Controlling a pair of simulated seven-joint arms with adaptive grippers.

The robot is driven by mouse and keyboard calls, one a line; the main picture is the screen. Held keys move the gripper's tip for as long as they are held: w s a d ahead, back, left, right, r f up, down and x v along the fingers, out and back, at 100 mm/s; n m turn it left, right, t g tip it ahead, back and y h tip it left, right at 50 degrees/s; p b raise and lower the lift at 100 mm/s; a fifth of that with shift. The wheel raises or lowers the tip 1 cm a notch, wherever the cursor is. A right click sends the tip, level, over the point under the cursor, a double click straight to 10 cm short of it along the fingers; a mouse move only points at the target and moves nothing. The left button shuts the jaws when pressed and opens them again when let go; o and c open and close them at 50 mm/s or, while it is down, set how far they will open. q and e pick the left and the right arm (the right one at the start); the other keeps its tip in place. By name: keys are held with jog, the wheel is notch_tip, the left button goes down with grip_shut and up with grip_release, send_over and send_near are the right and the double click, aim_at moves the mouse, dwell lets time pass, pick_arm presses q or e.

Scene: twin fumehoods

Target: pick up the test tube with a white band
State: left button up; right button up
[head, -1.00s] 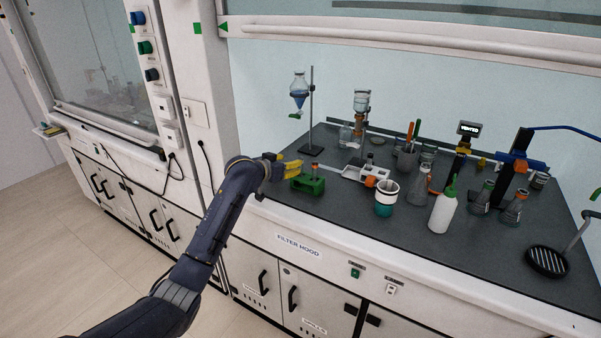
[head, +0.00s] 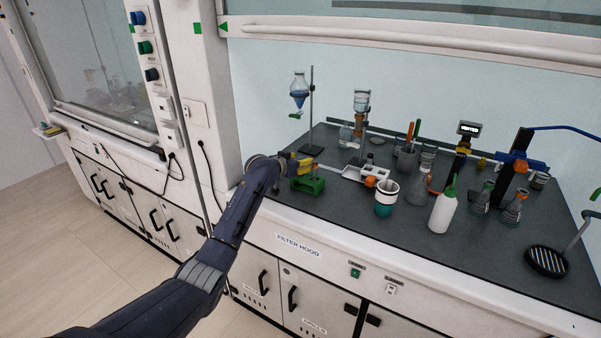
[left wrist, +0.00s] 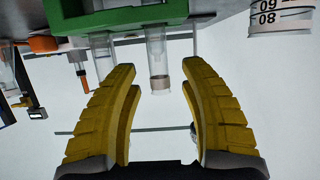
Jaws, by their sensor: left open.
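A green test tube rack (head: 308,185) stands at the front left of the hood's worktop. It also shows at the top of the left wrist view (left wrist: 130,14), which appears upside down. A clear test tube with a pale band near its end (left wrist: 158,65) extends from the rack, between the lines of my fingers. A second clear tube (left wrist: 103,47) extends from the rack beside it. My left gripper (head: 312,162), with yellow fingers, is just above the rack. In the wrist view it is open (left wrist: 160,88), with a gap around the banded tube's end. My right gripper is not seen.
A white tray (head: 349,173) lies right of the rack. A white and teal cup (head: 386,199) and a white bottle with a green top (head: 441,212) stand further right. A stand with a blue funnel (head: 300,92) is behind.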

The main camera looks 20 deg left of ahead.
pick_arm(q)
jog(key=shift+w+f, duration=0.15)
jog(key=shift+w, duration=0.2)
grip_shut()
dwell(0.3)
